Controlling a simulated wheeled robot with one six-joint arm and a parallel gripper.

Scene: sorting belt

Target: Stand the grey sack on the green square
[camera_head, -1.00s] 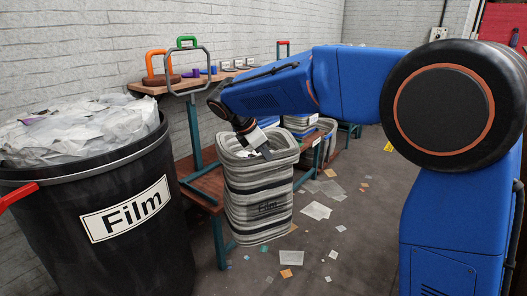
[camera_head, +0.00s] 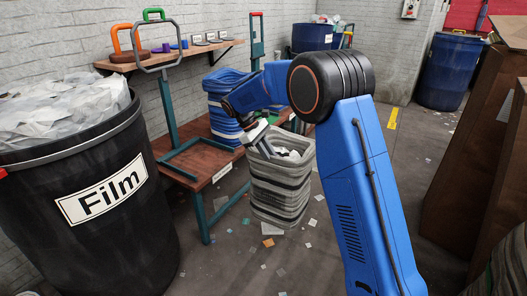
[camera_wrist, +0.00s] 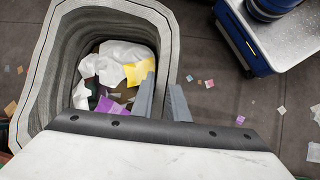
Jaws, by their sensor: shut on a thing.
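The grey striped sack (camera_head: 280,185) hangs from my gripper (camera_head: 266,146), off the floor and roughly upright. It is in front of the lower shelf and to its right. My gripper is shut on its rim. In the wrist view the sack (camera_wrist: 52,65) is open at the top, with white, yellow and purple scraps inside, and my gripper (camera_wrist: 163,98) has its fingers at the right wall.
A blue striped sack (camera_head: 220,121) stands on the lower shelf (camera_head: 213,160) beside the outline. The black Film bin (camera_head: 100,235) is at left. The upper shelf (camera_head: 190,54) holds coloured weights. Brown boxes (camera_head: 470,160) stand at right. Scraps litter the open floor.

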